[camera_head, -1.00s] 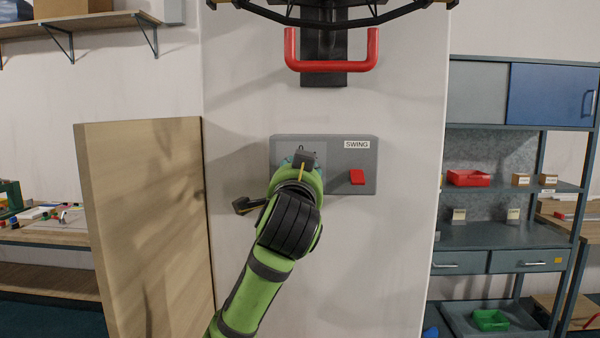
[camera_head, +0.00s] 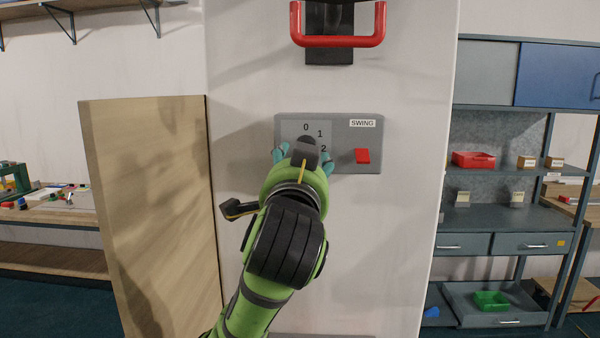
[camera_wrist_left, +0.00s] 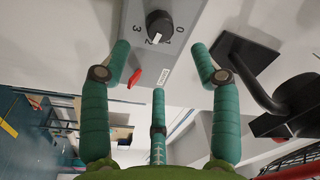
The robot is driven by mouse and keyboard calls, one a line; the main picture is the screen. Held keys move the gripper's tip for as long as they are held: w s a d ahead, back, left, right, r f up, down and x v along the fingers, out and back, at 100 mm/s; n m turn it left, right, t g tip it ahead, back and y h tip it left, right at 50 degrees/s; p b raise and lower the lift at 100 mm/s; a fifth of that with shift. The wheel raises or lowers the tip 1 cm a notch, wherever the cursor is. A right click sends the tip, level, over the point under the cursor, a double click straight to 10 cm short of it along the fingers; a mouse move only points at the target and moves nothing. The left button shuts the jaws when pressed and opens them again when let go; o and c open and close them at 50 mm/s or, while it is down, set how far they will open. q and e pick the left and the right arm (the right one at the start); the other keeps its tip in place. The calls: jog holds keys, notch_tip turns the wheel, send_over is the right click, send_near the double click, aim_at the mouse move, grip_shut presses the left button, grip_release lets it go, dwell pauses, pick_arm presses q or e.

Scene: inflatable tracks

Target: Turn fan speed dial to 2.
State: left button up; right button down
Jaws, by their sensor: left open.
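A grey control panel (camera_head: 345,165) is on the white wall, with a SWING label, a red switch (camera_head: 362,156) and the numerals 0, 1 and 2. I cannot tell exactly which numeral the mark faces. My left gripper (camera_wrist_left: 160,62) is open and empty, its teal fingers spread short of the knob. My right gripper is not in view.
A red U-shaped handle (camera_head: 338,41) is above the panel. A wooden board (camera_head: 150,215) stands left of the wall section. Shelves (camera_head: 510,220) with small bins stand at the right. The wall below the panel is clear.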

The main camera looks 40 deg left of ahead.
pick_arm(q)
jog(key=shift+v, duration=1.6)
jog(key=shift+f, duration=0.1)
